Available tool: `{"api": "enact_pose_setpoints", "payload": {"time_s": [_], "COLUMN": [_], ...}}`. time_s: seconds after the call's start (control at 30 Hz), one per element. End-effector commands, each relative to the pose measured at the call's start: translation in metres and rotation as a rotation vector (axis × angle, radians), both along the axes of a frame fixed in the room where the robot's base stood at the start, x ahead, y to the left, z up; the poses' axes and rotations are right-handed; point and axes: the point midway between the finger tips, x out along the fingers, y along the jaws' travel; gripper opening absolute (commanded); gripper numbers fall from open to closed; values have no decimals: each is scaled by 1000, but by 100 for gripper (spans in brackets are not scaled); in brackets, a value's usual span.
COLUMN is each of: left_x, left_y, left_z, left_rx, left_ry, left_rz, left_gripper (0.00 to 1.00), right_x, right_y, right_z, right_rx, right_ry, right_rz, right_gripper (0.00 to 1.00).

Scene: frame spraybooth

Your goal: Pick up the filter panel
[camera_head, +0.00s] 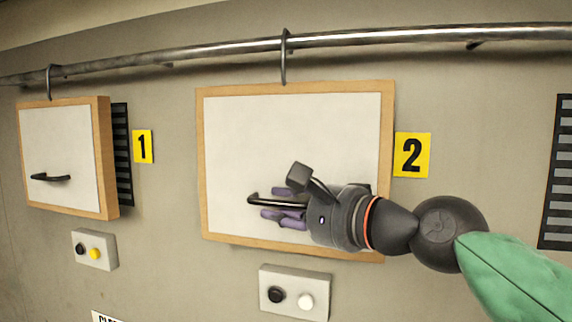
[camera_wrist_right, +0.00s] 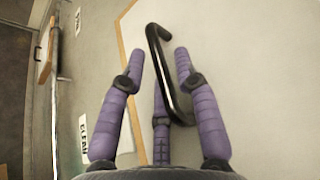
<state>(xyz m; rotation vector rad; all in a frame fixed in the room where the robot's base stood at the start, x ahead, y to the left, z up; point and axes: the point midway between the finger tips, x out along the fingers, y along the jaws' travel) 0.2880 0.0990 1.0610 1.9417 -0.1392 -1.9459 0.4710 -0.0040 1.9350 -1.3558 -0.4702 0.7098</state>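A filter panel (camera_head: 290,120), a white face in a wooden frame beside the yellow label 2, hangs from a hook on the rail. Its white face also shows in the right wrist view (camera_wrist_right: 262,85). Its black bar handle (camera_head: 262,202) is partly hidden behind my right gripper (camera_head: 276,203). In the right wrist view, the purple fingers of this gripper (camera_wrist_right: 159,58) are spread, with the handle (camera_wrist_right: 160,50) running between them and no finger visibly closed on it. A second similar panel (camera_head: 60,140) with a handle hangs beside label 1. My left gripper is out of view.
A metal rail (camera_head: 370,38) runs along the top of the wall. Control boxes with buttons (camera_head: 295,292) (camera_head: 94,249) sit below the panels. Black slatted vents show beside the first panel (camera_head: 122,150) and at the far right (camera_head: 557,190).

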Motion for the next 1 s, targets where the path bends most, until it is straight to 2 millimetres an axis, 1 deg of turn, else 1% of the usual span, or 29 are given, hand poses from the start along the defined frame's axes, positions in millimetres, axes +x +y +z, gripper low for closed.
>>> {"api": "enact_pose_setpoints", "payload": {"time_s": [0.23,0.33,0.37,0.77,0.87,1.0], "left_x": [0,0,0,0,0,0], "left_y": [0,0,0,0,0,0], "left_z": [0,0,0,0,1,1], "left_rx": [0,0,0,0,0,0], "left_ry": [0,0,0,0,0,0], "left_rz": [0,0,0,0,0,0], "left_gripper": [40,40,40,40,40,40], "right_x": [1,1,1,0,0,0], "right_y": [1,1,1,0,1,0], "right_z": [0,0,0,4,10,24], "right_rx": [1,1,1,3,4,3], "right_ry": [-1,-1,-1,-4,-4,-5], "right_rz": [0,0,0,-1,0,-1], "right_gripper": [32,3,0,0,0,0]}}
